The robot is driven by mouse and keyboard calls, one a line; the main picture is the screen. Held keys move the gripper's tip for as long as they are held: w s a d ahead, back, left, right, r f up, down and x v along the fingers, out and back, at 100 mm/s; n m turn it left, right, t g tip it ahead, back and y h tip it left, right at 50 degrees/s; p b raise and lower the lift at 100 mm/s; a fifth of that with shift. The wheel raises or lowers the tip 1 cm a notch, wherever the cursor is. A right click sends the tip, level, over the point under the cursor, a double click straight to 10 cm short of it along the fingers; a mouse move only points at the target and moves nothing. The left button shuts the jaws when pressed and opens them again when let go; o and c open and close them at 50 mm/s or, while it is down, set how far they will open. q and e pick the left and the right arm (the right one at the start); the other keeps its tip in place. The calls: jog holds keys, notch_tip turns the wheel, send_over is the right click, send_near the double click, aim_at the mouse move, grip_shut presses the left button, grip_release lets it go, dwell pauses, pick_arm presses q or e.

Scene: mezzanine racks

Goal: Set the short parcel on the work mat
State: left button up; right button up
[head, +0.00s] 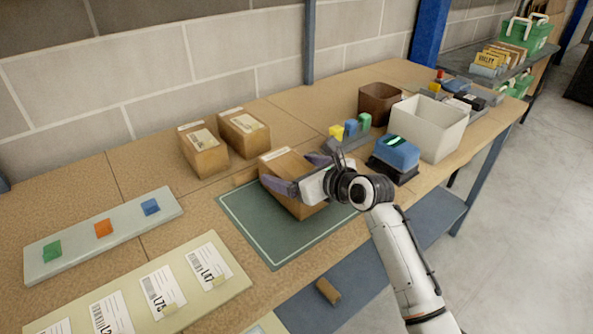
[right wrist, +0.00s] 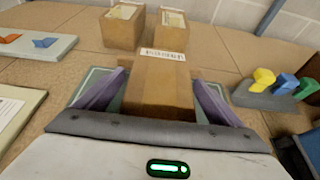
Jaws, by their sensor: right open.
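A brown cardboard parcel (head: 284,165) with a white label strip stands at the work mat (head: 262,228), a dark green mat with a pale border line. My right gripper (head: 288,171) is open around this parcel, one finger on each side. In the right wrist view the parcel (right wrist: 160,88) sits between the two purple fingers, and the mat (right wrist: 92,84) shows on either side. The gripper hides part of the parcel, and I cannot tell if the fingers touch it. Two more labelled parcels, a left one (head: 203,155) and a right one (head: 243,135), stand behind.
A pale tray (head: 75,245) with coloured blocks and a label board (head: 135,300) lie to the left. A block rack (head: 345,145), a blue device (head: 396,153), a white bin (head: 425,130) and a brown bin (head: 378,105) stand to the right. A small brown piece (head: 328,291) lies on the lower shelf.

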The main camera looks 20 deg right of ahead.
jog(key=v, duration=1.2)
jog(key=shift+r, duration=0.15)
